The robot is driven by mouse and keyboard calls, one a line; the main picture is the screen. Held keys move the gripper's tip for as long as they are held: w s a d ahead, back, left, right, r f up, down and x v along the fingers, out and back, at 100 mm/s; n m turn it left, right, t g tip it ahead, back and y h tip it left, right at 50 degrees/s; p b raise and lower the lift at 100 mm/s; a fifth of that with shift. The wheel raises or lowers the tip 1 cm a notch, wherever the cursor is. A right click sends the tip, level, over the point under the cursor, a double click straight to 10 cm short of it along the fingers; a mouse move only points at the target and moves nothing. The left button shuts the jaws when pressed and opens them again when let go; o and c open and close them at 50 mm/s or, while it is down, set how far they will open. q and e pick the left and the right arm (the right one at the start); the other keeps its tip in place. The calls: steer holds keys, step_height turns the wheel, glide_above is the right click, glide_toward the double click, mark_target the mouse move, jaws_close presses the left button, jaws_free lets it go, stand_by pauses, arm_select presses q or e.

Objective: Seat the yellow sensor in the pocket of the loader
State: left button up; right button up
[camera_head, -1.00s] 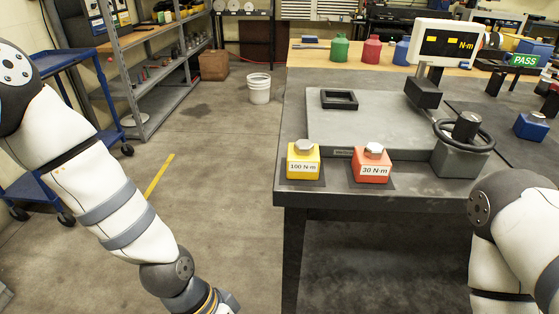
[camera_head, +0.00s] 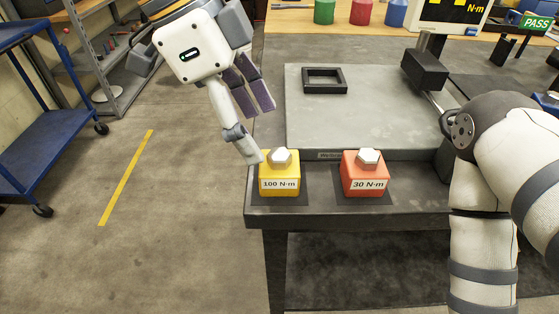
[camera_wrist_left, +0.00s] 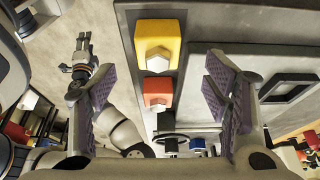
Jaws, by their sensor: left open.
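The yellow sensor (camera_head: 279,182), marked 100 N·m with a pale hex top, stands upright on a dark pad at the bench's front left corner. A square black frame with an open centre (camera_head: 324,81) lies on the grey plate; I cannot tell whether it is the loader's pocket. My left gripper (camera_head: 258,125) is wide open and empty, above and beside the yellow sensor. In the left wrist view the yellow sensor (camera_wrist_left: 157,40) shows between the open fingers (camera_wrist_left: 160,68), apart from them. My right gripper (camera_wrist_left: 83,45) is small there, its opening unclear.
A red 30 N·m sensor (camera_head: 364,178) stands right of the yellow one. A black block on a post (camera_head: 425,70) rises behind. The handwheel (camera_wrist_left: 171,141) shows in the left wrist view. My right arm covers the bench's right side. The grey plate (camera_head: 375,112) has free room.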

mark_target(278, 154)
arm_select(q)
steer(key=x, duration=0.6)
steer(key=shift+s+d+f, duration=0.15)
steer(key=shift+d+f, duration=0.05)
steer(key=shift+d, duration=0.4)
steer(key=shift+r, duration=0.1)
jaws_close()
